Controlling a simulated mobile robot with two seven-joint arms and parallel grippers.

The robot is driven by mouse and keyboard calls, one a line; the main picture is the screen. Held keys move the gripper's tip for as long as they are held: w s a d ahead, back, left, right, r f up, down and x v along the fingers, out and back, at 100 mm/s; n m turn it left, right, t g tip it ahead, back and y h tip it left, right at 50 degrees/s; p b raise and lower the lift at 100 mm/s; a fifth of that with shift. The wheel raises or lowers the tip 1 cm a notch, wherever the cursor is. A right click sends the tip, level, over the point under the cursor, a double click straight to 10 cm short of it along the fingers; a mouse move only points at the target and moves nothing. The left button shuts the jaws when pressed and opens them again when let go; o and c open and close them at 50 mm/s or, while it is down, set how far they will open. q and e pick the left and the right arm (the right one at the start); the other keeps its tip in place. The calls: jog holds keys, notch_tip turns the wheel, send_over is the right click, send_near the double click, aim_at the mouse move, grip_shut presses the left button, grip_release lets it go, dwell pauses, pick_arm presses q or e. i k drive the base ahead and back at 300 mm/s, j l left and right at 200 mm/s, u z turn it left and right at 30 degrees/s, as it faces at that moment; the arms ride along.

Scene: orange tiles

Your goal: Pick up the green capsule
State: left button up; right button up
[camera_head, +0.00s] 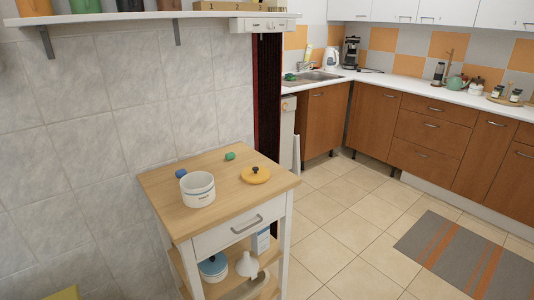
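A small green capsule (230,156) lies on the wooden top of a small kitchen cart (160,186), toward its back edge. A small blue object (181,173) lies to its left, behind a white pot (197,190). A yellow lid (256,175) with a dark knob lies to the right and in front of the capsule. Nothing covers the capsule. Neither of my grippers shows in the head view.
The cart stands against a tiled wall, under a shelf (150,16). Its lower shelf holds a blue-lidded pot (213,267) and a white funnel-shaped item (247,264). Open floor (345,215) lies to the right, with a striped rug (465,255). Counters line the back.

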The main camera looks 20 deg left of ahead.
aim_at(229, 156)
jog(key=i+l+z, duration=0.2)
jog(key=i, duration=0.35)
jog(key=i+l+z, duration=0.15)
jog(key=i, duration=0.4)
jog(key=i+l+u, duration=0.1)
jog(key=i+u, duration=0.35)
jog(key=i+l+u, duration=0.25)
jog(key=i+u, duration=0.35)
jog(key=u, duration=0.25)
jog(key=i+l+u, duration=0.15)
jog(key=u, duration=0.3)
jog(key=i+l+u, duration=0.2)
jog(key=u, duration=0.25)
jog(key=i+l+u, duration=0.15)
jog(key=u, duration=0.35)
jog(key=i+l+u, duration=0.1)
jog(key=l+u, duration=0.35)
